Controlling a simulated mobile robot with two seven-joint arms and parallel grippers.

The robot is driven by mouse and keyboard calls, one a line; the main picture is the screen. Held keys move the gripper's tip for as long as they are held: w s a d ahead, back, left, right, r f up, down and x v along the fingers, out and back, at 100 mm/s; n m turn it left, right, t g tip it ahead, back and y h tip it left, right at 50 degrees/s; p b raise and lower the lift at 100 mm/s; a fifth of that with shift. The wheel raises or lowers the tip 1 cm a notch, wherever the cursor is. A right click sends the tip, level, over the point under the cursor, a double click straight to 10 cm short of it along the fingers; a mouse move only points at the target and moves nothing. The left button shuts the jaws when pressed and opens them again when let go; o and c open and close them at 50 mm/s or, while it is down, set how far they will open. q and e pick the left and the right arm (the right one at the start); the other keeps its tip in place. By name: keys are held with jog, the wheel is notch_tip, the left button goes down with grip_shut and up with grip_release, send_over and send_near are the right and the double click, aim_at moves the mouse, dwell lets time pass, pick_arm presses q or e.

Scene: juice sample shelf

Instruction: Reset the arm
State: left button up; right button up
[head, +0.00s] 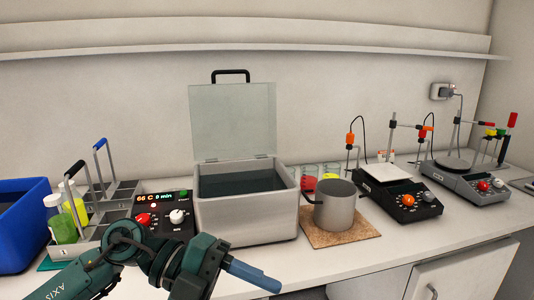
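My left arm comes in from the lower left. My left gripper (256,276) is low in front of the grey water bath (247,219), with its blue fingers pointing right. The fingers overlap from this side, so I cannot tell whether they are open or shut. Nothing clearly shows between them. My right gripper is out of view.
The water bath's clear lid stands open. Left of it are a control panel (160,212), a rack (120,194) with green-filled tubes, and a blue bin (22,222). To the right are a metal pot (335,207) on a cork mat (338,240) and two stirrer devices (402,203).

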pick_arm(q)
jog(key=w+a+f+n+t+p, duration=0.1)
jog(key=w+a+f+n+t, duration=0.15)
jog(key=n+t, duration=0.9)
jog(key=w+a+f+n+t+p, duration=0.2)
jog(key=w+f+n+t, duration=0.15)
jog(key=n+t, duration=0.75)
jog(key=s+a+f+n+g+y, duration=0.2)
jog(key=s+f+n+y, duration=0.1)
jog(key=f, duration=0.4)
jog(key=s+a+f+n+g+y, duration=0.2)
jog(key=s+a+f+g+y, duration=0.1)
jog(key=f, duration=0.5)
jog(key=s+a+f+n+g+y, duration=0.2)
jog(key=s+f+n+g+y, duration=0.1)
jog(key=s+f, duration=0.3)
jog(key=shift+s+a+f+n+y+p, duration=0.35)
jog(key=shift+f+y+p, duration=0.1)
jog(key=shift+f+y, duration=0.4)
jog(key=shift+r, duration=0.1)
